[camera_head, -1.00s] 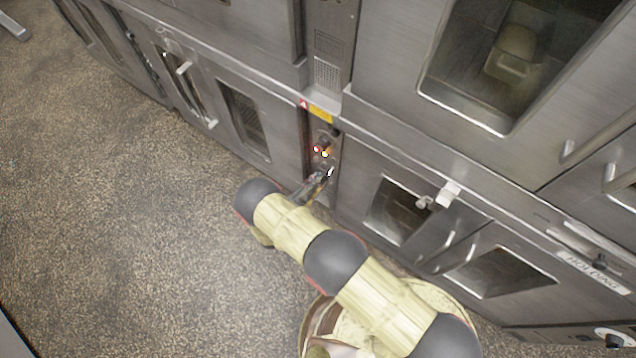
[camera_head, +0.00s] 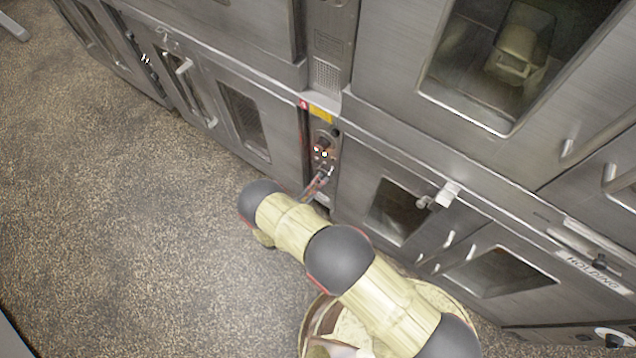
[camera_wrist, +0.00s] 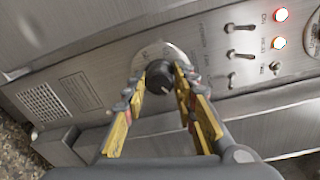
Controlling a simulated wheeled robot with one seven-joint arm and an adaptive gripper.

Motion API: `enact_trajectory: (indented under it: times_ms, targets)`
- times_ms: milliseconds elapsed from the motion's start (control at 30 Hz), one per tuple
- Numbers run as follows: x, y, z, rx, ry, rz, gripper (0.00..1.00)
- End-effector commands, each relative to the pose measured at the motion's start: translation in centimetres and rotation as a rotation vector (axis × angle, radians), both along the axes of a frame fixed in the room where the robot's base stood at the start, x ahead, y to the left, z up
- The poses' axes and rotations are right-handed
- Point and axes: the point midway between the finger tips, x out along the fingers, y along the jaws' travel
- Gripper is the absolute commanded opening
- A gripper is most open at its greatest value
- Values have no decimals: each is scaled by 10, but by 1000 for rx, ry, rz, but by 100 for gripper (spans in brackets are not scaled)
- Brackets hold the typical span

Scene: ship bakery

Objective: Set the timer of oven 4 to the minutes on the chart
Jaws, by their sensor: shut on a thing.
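A black round knob (camera_wrist: 160,77) with a pale pointer line sits on a round plate on the oven control panel (camera_wrist: 225,80). In the wrist view my gripper (camera_wrist: 161,84) has its fingers on both sides of the knob and is shut on it. In the head view my gripper (camera_head: 318,180) reaches the lower part of the narrow panel between two lower oven doors, and the knob is hidden there. The scale around the knob is too blurred to read. I see no oven number and no chart.
Beside the knob are several toggle switches (camera_wrist: 240,55) and two lit lamps (camera_wrist: 280,15). A vent grille (camera_wrist: 42,103) is on the other side. Oven door handles (camera_head: 445,196) stick out to the right. The speckled floor (camera_head: 120,200) at the left is clear.

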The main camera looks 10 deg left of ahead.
Motion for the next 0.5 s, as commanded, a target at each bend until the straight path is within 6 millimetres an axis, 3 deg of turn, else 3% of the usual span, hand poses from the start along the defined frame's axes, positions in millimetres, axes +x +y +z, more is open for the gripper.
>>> enact_trajectory:
  times_ms: [500]
  targets:
    - [-1,-2,-1,450,-184,0,2]
